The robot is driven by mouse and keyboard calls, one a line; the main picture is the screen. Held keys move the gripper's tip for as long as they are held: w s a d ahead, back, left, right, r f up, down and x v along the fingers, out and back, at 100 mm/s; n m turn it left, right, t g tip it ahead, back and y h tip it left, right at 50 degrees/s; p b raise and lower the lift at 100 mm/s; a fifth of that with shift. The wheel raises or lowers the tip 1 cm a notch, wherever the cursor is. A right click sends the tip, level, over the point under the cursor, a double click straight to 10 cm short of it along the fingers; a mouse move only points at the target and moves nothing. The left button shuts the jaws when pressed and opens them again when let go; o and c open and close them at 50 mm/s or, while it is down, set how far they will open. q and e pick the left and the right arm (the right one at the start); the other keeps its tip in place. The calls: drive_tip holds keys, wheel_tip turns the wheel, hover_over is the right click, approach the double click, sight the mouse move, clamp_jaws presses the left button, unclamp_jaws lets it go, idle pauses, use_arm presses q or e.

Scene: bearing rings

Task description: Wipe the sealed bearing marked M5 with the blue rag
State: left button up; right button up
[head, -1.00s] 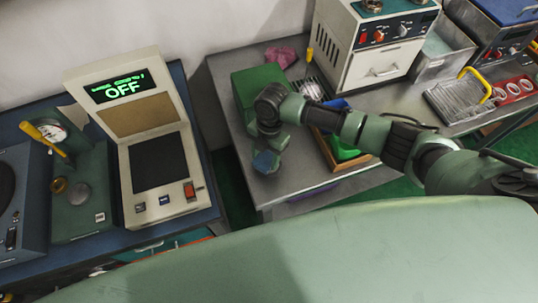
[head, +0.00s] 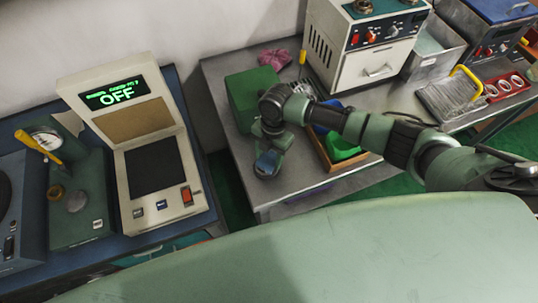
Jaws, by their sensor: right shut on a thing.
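My right gripper (head: 268,162) points down over the front left part of the steel table (head: 237,160). It is shut on the blue rag (head: 267,163), which shows as a small blue patch at the fingertips. I cannot tell whether the rag touches anything beneath it. No bearing marked M5 can be made out; the gripper and rag hide the spot below them. My left gripper is not in view.
A green box (head: 250,92) stands behind my right gripper. A wooden tray (head: 345,167) with blue and green bins lies right of it, under my arm. A white oven (head: 355,65) stands behind. A machine reading OFF (head: 150,150) stands on the left bench.

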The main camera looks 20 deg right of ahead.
drive_tip(key=shift+s+a+p, duration=0.15)
drive_tip(key=shift+s+a, duration=0.05)
drive_tip(key=shift+a, duration=0.45)
drive_tip(key=shift+s+a+p, duration=0.15)
drive_tip(key=shift+a, duration=0.45)
drive_tip(key=shift+d+f, duration=0.1)
drive_tip(key=shift+d, duration=1.45)
drive_tip(key=shift+a, duration=0.15)
drive_tip(key=shift+w+a, duration=0.15)
drive_tip(key=shift+a, duration=0.55)
drive_tip(key=shift+w+a, duration=0.1)
drive_tip(key=shift+a, duration=0.55)
drive_tip(key=shift+d, duration=0.1)
drive_tip(key=shift+w+d+p, duration=0.15)
drive_tip(key=shift+d+p, duration=0.15)
drive_tip(key=shift+d, duration=1.05)
drive_tip(key=shift+r, duration=0.25)
